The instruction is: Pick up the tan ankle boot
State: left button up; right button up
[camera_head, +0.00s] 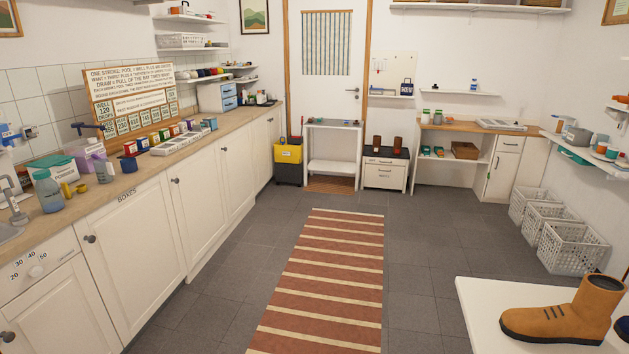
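The tan ankle boot (560,318) stands upright on a white table (478,299) at the bottom right of the head view. Its toe points left and its open shaft is at the right. It has a dark sole and small dark marks on its side. A dark blue item (622,327), perhaps another shoe, is cut off by the right edge beside the boot. I cannot make out either of my grippers in this view, and nothing is seen touching the boot.
A long counter (140,179) with a sign, boxes and bottles runs along the left wall. A striped rug (325,285) lies on open grey floor. White baskets (570,245) stand by the right wall. A low cabinet (384,176) bears two brown items.

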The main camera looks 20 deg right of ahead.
aim_at(587, 320)
jog(key=i+z, duration=0.45)
jog(key=i+j+z, duration=0.25)
jog(key=i+z, duration=0.2)
jog(key=i, duration=0.15)
jog(key=i+z, duration=0.35)
jog(key=i+j+z, duration=0.15)
jog(key=z, duration=0.25)
jog(key=i+j+z, duration=0.2)
jog(key=z, duration=0.15)
jog(key=i+j+z, duration=0.15)
jog(key=z, duration=0.3)
jog(key=i+j+z, duration=0.15)
jog(key=z, duration=0.3)
jog(key=i+j+z, duration=0.1)
jog(key=j+z, duration=0.15)
jog(key=z, duration=0.2)
jog(key=i+j+z, duration=0.1)
jog(key=j+z, duration=0.15)
jog(key=z, duration=0.2)
jog(key=j+z, duration=0.25)
jog(key=z, duration=0.2)
jog(key=j+z, duration=0.85)
jog(key=i+l, duration=0.05)
